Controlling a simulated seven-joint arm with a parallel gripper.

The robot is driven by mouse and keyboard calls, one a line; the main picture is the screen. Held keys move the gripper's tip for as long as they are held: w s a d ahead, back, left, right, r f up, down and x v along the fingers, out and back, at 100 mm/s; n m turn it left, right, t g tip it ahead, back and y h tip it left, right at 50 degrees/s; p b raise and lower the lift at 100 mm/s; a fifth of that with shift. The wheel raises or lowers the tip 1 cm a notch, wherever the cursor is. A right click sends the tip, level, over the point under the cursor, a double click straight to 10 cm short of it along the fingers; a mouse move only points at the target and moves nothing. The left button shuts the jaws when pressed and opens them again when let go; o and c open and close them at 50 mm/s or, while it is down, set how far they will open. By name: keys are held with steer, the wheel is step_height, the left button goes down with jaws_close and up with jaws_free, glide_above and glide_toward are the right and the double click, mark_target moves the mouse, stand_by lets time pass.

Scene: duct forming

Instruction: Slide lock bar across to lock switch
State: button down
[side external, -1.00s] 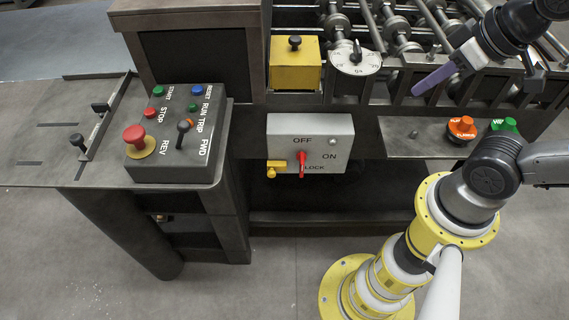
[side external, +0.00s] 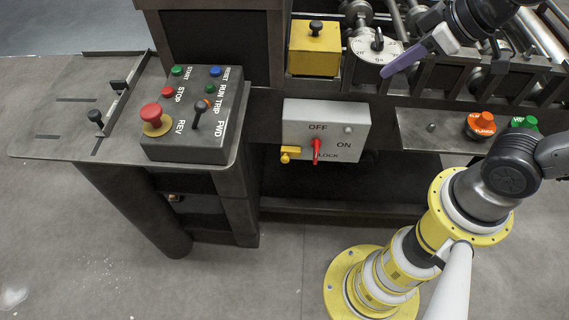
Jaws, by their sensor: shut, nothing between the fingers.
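The grey switch box (side external: 325,130) is on the front of the machine, marked OFF, ON and LOCK. Its red switch handle (side external: 317,148) stands roughly upright at the lower middle of the face. The yellow lock bar (side external: 290,152) sits at the box's lower left, to the left of the red handle and apart from it. My gripper (side external: 384,74) is above and to the right of the switch box, with its purple fingers shut and nothing in them. It touches neither the lock bar nor the handle.
A control panel (side external: 192,150) with buttons and a lever stands at left. A yellow box (side external: 313,48) and a round dial (side external: 374,50) are above the switch box. Orange (side external: 481,126) and green (side external: 524,122) knobs sit on a right shelf. Space before the switch box looks clear.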

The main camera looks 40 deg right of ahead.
steer(key=w+a+f+n+t+y, duration=0.1)
steer(key=w+a+f+n, duration=0.15)
steer(key=w+a, duration=0.3)
steer(key=w+a+f+n+y, duration=0.1)
steer(key=w+a+f+n, duration=0.1)
steer(key=w+a+f, duration=0.3)
steer(key=n+t+h, duration=0.2)
steer(key=n, duration=0.4)
glide_above(291, 155)
steer(key=s+a, duration=0.1)
steer(key=a, duration=0.9)
step_height(291, 155, down, 16)
steer(key=s+d+f+n+t, duration=0.3)
steer(key=s+f+n+t, duration=0.2)
steer(key=s+f+n, duration=0.3)
step_height(291, 155, down, 3)
steer(key=shift+d+r+n+h, duration=0.1)
steer(key=shift+d+n+h, duration=0.2)
steer(key=shift+n, duration=0.65)
steer(key=w+d+f, duration=0.1)
steer(key=w+d, duration=0.1)
steer(key=w, duration=0.5)
steer(key=shift+w+d, duration=0.15)
steer(key=shift+w, duration=0.1)
